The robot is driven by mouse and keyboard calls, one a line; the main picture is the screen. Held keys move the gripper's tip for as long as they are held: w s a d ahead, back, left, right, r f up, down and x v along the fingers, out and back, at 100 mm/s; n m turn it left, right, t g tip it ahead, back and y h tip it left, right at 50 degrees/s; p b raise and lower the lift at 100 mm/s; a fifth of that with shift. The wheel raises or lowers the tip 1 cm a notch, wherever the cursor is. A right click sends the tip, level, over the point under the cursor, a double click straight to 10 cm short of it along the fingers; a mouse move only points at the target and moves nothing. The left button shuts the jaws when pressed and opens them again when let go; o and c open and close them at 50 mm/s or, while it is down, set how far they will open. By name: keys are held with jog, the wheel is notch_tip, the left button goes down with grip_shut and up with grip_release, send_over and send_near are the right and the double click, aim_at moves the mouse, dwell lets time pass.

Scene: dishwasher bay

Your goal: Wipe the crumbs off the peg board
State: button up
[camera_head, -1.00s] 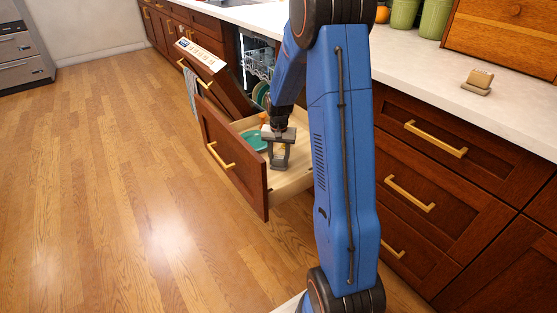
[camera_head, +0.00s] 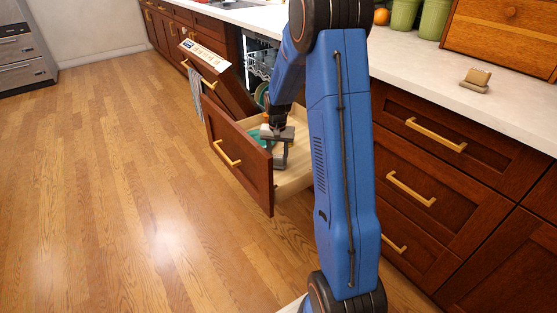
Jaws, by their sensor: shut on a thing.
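An open wooden drawer (camera_head: 294,184) with a dark red-brown front stands out from the cabinets, with a pale floor inside. I cannot make out pegs or crumbs at this size, so I cannot tell if that floor is the peg board. My gripper (camera_head: 278,166) points down inside the drawer, close behind its front panel. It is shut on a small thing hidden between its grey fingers. I cannot tell whether it touches the floor. A teal dish (camera_head: 255,138) in the drawer, left of my gripper, is partly hidden by the front panel.
The dishwasher door (camera_head: 215,82) hangs open beyond the drawer, with a grey towel (camera_head: 196,92) on it. A small tan block on a base (camera_head: 476,81), green canisters (camera_head: 435,20) and an orange (camera_head: 381,17) stand on the counter. The wooden floor at left is clear.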

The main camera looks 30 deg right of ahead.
aim_at(278, 156)
jog(key=shift+r, duration=3.7)
